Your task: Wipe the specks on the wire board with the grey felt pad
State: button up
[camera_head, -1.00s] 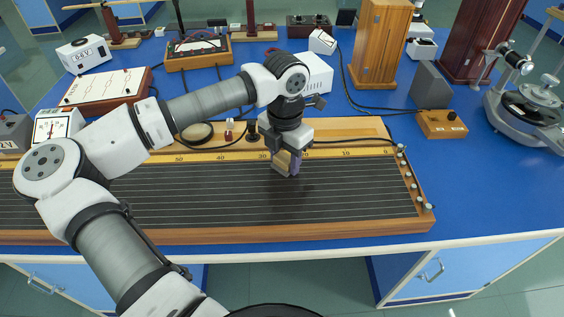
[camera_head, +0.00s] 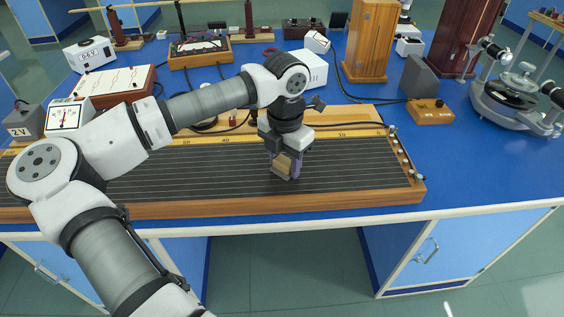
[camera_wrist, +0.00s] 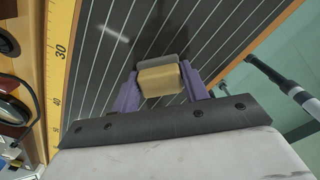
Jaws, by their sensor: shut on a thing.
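The wire board (camera_head: 190,183) is a long dark panel with pale parallel wires in a wooden frame, lying along the front of the blue bench. My gripper (camera_head: 284,162) points down over its right half, and its purple fingers are shut on the felt pad. The pad shows in the wrist view as a tan block (camera_wrist: 160,80) with a grey felt layer (camera_wrist: 158,62) at its far side. The pad is at or just above the board surface; I cannot tell if it touches. A faint pale blurred patch (camera_wrist: 112,31) shows on the board; I cannot make out distinct specks.
A yellow scale strip (camera_wrist: 59,75) runs along the board's back side. Terminal posts (camera_head: 405,160) stand at its right end. Behind it are a small wooden box (camera_head: 430,111), a tall wooden cabinet (camera_head: 370,42) and cables.

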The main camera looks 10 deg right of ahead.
jog(key=r+p, duration=0.1)
jog(key=r, duration=0.2)
jog(key=shift+s+r, duration=0.1)
jog(key=shift+s, duration=0.1)
jog(key=shift+r+p, duration=1.45)
jog(key=shift+r, duration=1.15)
